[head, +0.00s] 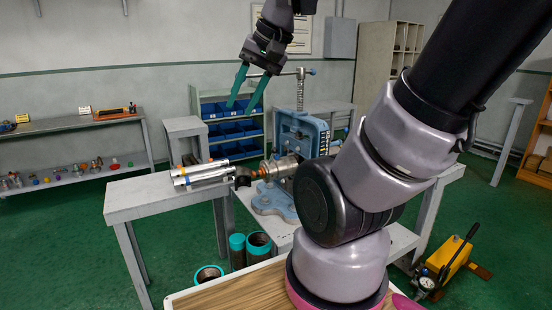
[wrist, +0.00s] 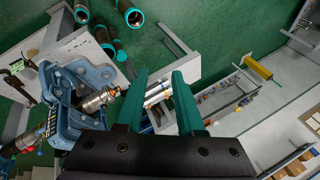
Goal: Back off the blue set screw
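A blue pipe vise (head: 313,128) stands on a grey bench with a metal pipe piece (head: 283,168) at its jaws. A tall threaded screw (head: 300,92) rises from it, with a crossbar (head: 285,73) on top that ends in a blue tip (head: 311,71). A small blue end (head: 336,143) shows at its right side. I cannot tell which blue part is the set screw. My gripper (head: 240,108) is open and empty, in the air left of the crossbar. In the wrist view its teal fingers (wrist: 159,76) are apart, and the vise (wrist: 62,84) lies to their left.
Shiny pipes (head: 203,173) lie on a grey table (head: 150,196) left of the vise. Dark pipes with teal ends (head: 258,246) stand below. Blue bins (head: 232,130) fill a shelf behind. A yellow pump (head: 445,265) sits on the floor at right.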

